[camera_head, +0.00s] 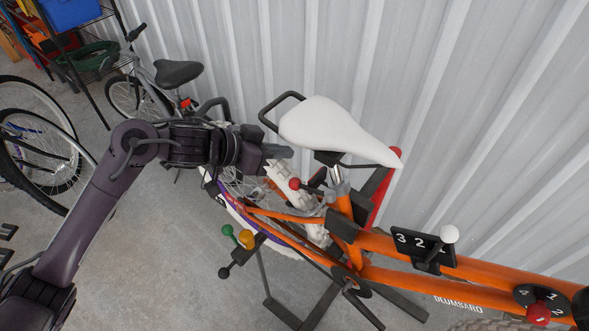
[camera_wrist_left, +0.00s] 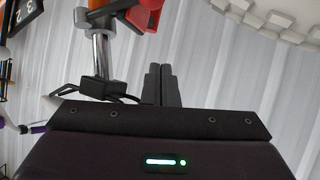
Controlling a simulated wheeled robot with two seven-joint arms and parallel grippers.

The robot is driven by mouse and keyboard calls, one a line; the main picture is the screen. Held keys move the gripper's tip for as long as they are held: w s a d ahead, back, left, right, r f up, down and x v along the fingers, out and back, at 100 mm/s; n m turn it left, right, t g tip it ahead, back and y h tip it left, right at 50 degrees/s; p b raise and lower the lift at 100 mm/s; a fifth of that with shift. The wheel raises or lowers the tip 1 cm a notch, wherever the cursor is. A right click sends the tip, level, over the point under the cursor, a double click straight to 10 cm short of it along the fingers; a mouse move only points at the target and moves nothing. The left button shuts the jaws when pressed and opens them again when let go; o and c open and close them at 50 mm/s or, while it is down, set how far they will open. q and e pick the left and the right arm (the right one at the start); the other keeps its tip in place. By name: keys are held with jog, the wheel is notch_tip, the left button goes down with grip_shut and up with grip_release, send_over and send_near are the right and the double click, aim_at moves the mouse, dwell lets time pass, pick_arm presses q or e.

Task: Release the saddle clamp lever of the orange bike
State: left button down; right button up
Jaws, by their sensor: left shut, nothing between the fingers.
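The orange bike (camera_head: 400,280) has a white saddle (camera_head: 330,128) on a seat post (camera_head: 338,183). A red ball (camera_head: 295,183) on a short lever sits beside the post, below the saddle. My left gripper (camera_head: 290,152) is shut and empty, left of the saddle and a little above the red ball, apart from it in the picture. My right gripper is not in view.
A number plate with a white ball (camera_head: 450,233) and a red knob (camera_head: 538,313) are on the frame. Green and yellow balls (camera_head: 246,238) stand low left. A grey bike (camera_head: 160,80) and wheels (camera_head: 40,150) stand left. A corrugated wall (camera_head: 450,80) is close behind the bike.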

aim_at(310, 190)
pick_arm(q)
jog(key=a+r+g, duration=0.2)
jog(key=shift+s+a, duration=0.3)
jog(key=shift+d+f, duration=0.1)
jog(key=shift+d, duration=0.05)
jog(key=d+f, duration=0.1)
jog(key=f, duration=0.1)
jog(key=d+f+p, duration=0.1)
jog(key=d+f, duration=0.1)
jog(key=f, duration=0.1)
jog(key=d+f+p, duration=0.1)
jog(key=d+f, duration=0.1)
jog(key=shift+w+d+f, duration=0.1)
jog(key=shift+w+f, duration=0.05)
jog(key=shift+f, duration=0.2)
